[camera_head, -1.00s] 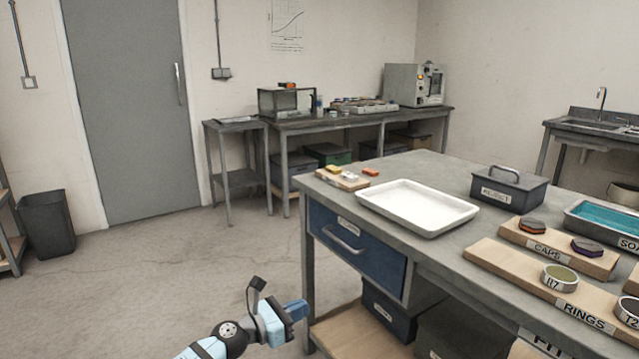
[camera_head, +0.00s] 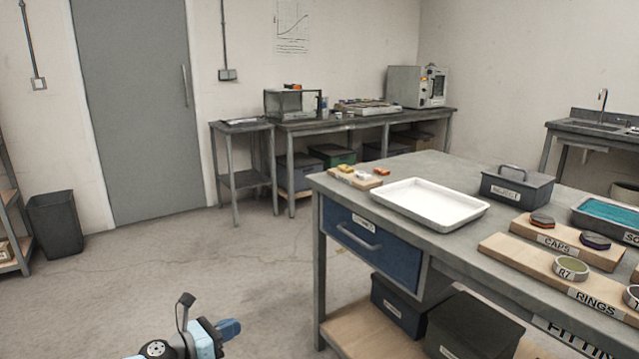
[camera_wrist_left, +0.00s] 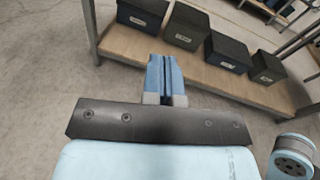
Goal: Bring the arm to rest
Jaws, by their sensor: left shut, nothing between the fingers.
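My left gripper (camera_head: 230,328) is low at the bottom of the head view, over the floor and to the left of the workbench. Its blue fingers point right and are apart from the bench. In the left wrist view its fingers (camera_wrist_left: 165,78) are together with nothing between them, in front of the bench's lower shelf. My right gripper is not in view.
Floor (camera_head: 150,270) to the left is clear.

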